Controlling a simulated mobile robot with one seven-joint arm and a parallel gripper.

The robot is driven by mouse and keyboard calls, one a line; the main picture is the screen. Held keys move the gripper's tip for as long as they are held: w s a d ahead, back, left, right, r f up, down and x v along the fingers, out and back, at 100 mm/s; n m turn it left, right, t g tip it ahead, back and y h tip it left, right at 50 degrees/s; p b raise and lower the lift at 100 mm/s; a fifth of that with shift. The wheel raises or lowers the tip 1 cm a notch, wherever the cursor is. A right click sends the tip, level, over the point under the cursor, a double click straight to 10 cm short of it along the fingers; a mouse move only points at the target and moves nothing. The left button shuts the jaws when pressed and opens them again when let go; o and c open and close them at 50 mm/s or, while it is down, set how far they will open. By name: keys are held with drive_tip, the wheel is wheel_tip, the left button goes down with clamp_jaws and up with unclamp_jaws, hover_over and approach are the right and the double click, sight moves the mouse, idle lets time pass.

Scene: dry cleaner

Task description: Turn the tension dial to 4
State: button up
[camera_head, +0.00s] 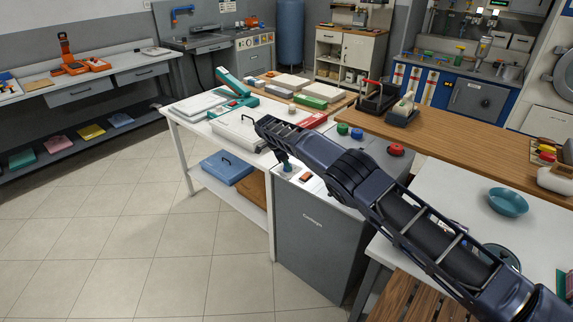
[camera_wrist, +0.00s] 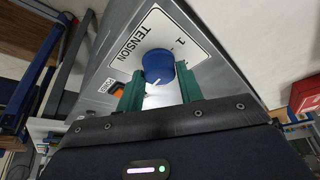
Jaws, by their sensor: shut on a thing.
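The tension dial (camera_wrist: 158,66) is a round blue knob on a white plate marked "TENSION" in the wrist view. The numeral 1 shows on the plate near the dial; the other numerals and the dial's pointer cannot be made out. My gripper (camera_wrist: 161,80) has its two green fingers on opposite sides of the dial, shut on it. In the head view my gripper (camera_head: 286,164) reaches down to the front top of a grey cabinet (camera_head: 313,232), and the dial is hidden there.
An orange power switch (camera_wrist: 117,89) sits close beside my left finger; it also shows in the head view (camera_head: 305,178). A red knob (camera_head: 396,150) stands farther back on the cabinet. A white table (camera_head: 180,122) adjoins it at left. The tiled floor at front left is clear.

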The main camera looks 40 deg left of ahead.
drive_tip(key=shift+f+m+g, duration=0.15)
drive_tip(key=shift+m+g, duration=0.15)
drive_tip(key=shift+m, duration=0.5)
drive_tip(key=shift+m+h, duration=0.3)
drive_tip(key=shift+h, duration=0.1)
drive_tip(key=o, duration=1)
